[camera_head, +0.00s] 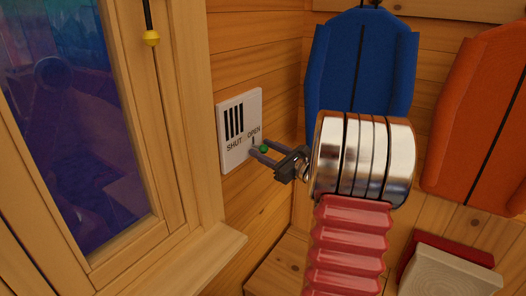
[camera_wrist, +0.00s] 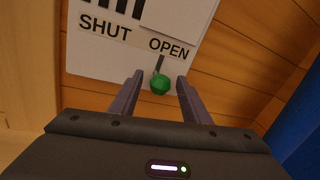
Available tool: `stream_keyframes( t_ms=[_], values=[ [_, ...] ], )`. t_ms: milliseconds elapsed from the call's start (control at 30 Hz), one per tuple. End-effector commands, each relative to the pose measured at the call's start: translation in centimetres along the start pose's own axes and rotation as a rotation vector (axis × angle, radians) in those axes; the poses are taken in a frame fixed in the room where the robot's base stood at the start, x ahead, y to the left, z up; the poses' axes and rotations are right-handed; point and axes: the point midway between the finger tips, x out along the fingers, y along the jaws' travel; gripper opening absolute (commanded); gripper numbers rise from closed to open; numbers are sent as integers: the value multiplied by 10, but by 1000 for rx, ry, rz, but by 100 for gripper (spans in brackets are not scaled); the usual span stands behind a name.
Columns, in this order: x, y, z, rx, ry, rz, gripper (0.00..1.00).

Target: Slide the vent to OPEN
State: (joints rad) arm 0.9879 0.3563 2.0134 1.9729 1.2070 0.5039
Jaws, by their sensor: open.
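The vent (camera_head: 238,128) is a white plate on the wooden wall, with dark slots and the words SHUT on its left and OPEN on its right. Its green knob (camera_head: 264,149) is at the lower right, below the word OPEN. In the wrist view the knob (camera_wrist: 160,84) sits under OPEN at the lower end of a short dark stem. My gripper (camera_head: 257,153) is open, its two fingers pointing at the plate. In the wrist view the fingers (camera_wrist: 160,85) lie on either side of the knob, with a visible gap on each side.
A window (camera_head: 75,120) with a wooden frame and sill stands left of the vent. A yellow-ended cord (camera_head: 151,38) hangs beside it. A blue jacket-like item (camera_head: 360,60) and an orange one (camera_head: 480,120) hang on the wall to the right. A wooden ledge (camera_head: 275,265) lies below.

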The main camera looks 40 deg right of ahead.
Motion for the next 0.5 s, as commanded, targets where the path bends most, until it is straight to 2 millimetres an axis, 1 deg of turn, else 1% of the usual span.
stream_keyframes(
  t_ms=[167, 500],
  values=[
    [-18, -1, -1, 1, 2, -3, 43],
    [-72, -1, 0, -1, 0, -2, 43]
  ],
)
